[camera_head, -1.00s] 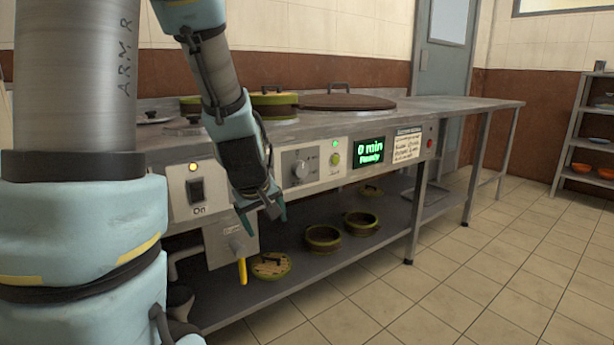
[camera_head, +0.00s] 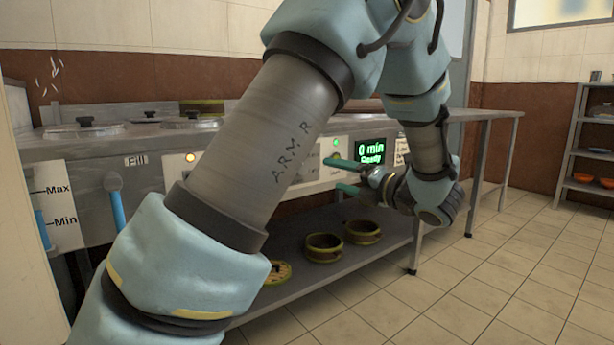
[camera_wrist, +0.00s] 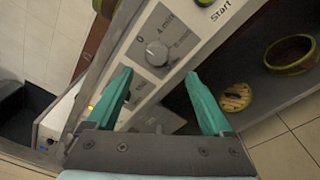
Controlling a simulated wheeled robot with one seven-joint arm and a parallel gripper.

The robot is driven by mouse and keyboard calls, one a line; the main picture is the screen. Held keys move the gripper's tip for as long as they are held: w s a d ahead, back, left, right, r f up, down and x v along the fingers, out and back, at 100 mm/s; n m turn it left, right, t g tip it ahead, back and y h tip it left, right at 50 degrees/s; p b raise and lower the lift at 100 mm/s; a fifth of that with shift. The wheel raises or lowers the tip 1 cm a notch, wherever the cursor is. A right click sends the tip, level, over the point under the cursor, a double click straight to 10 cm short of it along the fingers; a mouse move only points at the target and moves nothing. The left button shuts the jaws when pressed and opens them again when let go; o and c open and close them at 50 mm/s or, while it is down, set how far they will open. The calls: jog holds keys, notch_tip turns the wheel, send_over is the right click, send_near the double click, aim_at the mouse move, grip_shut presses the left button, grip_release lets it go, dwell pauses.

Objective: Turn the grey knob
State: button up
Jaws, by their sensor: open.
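The round grey knob (camera_wrist: 157,53) shows in the wrist view on a pale panel, with a dial marked 0 and 4 min around it. It lies just beyond and between the tips of my open gripper (camera_wrist: 159,74); nothing is between the fingers, and I see no contact. In the head view my arm hides the knob. There my gripper (camera_head: 336,175) is open in front of the panel, its green fingers pointing left. The display (camera_head: 370,151) reads "0 min Ready".
The steel counter (camera_head: 485,115) runs along the wall with lidded pots on top. A shelf rack (camera_head: 575,130) stands at the far right. The tiled floor (camera_head: 490,285) in front is clear.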

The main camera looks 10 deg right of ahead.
jog(key=b+x, duration=0.3)
jog(key=x, duration=0.7)
jog(key=shift+a+r, duration=0.15)
jog(key=shift+a, duration=0.15)
grip_shut()
dwell(0.4)
